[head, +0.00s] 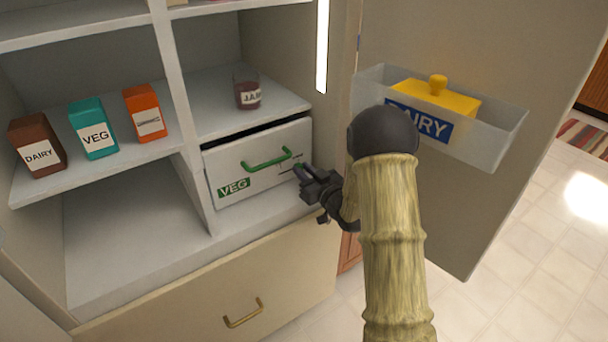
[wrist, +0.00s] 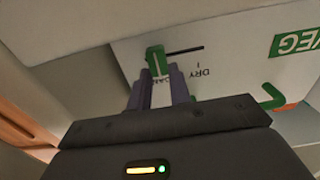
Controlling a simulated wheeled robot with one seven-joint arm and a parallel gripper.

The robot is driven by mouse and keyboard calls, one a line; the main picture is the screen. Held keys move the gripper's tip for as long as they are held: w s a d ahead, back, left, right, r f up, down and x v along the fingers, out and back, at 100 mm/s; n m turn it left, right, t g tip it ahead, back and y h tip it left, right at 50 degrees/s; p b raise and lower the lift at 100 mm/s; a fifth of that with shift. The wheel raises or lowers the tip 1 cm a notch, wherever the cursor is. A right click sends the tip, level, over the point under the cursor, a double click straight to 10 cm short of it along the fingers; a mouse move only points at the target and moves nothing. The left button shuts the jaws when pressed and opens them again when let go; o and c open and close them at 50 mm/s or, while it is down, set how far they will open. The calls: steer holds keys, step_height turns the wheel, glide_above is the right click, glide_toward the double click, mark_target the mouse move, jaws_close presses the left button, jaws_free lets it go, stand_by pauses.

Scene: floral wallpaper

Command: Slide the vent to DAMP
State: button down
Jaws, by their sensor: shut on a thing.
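The vent's green slider tab (wrist: 156,62) sits at the left end of a dark slot (wrist: 186,50) in the wrist view, which shows the drawer upside down. My gripper (wrist: 160,80) is shut on the tab. The word DRY is printed by the slot; other lettering is partly hidden by a finger. The vent is on the white VEG drawer (head: 225,164), whose green handle (head: 267,160) and VEG label (head: 233,187) show in the head view. There my gripper (head: 302,173) is at the drawer front's right side, right of the handle.
A jam jar (head: 247,90) stands on the shelf above the drawer. Brown (head: 38,148), teal (head: 94,128) and orange (head: 146,113) cartons stand at left. The open door's clear DAIRY bin (head: 487,136) is close to my arm at right. A lower drawer (head: 180,308) lies below.

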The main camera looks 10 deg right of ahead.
steer(key=shift+w+d+r, duration=0.1)
steer(key=shift+w+d, duration=0.15)
steer(key=shift+d, duration=0.3)
steer(key=c, duration=1.3)
jaws_free()
steer(key=shift+w+d, duration=0.1)
steer(key=shift+d, duration=0.05)
steer(key=b+v, duration=0.3)
steer(key=v, duration=1.4)
steer(key=shift+s, duration=0.25)
steer(key=shift+w, duration=0.1)
